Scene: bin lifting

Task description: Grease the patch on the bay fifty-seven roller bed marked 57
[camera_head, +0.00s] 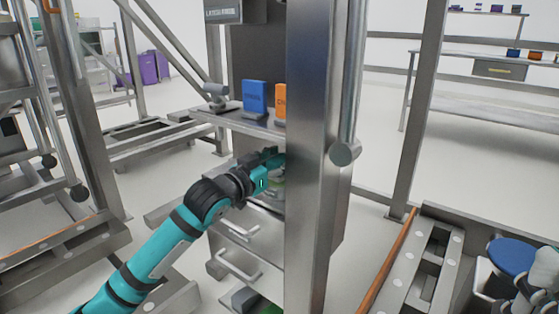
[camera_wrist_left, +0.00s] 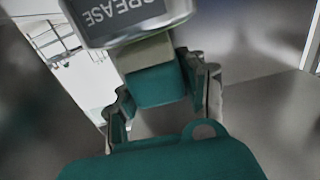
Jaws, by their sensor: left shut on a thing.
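My left gripper (camera_head: 272,160) reaches to the cabinet, partly behind a thick metal post in the head view. In the left wrist view its fingers (camera_wrist_left: 165,100) are shut on a teal block with a beige upper part (camera_wrist_left: 152,82). Just beyond the block is a silver can (camera_wrist_left: 130,20) with the word GREASE upside down. The block's top meets the can's lower edge in the picture; I cannot tell whether they are joined. No roller bed marked 57 and no patch can be made out. My right gripper is not clearly seen.
The metal post (camera_head: 308,170) stands before the cabinet, whose drawers (camera_head: 235,232) have bar handles. A blue box (camera_head: 255,97) and an orange box (camera_head: 280,100) stand on its shelf. Low metal frames lie at left (camera_head: 50,250) and right (camera_head: 420,262). Open floor shows at back right.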

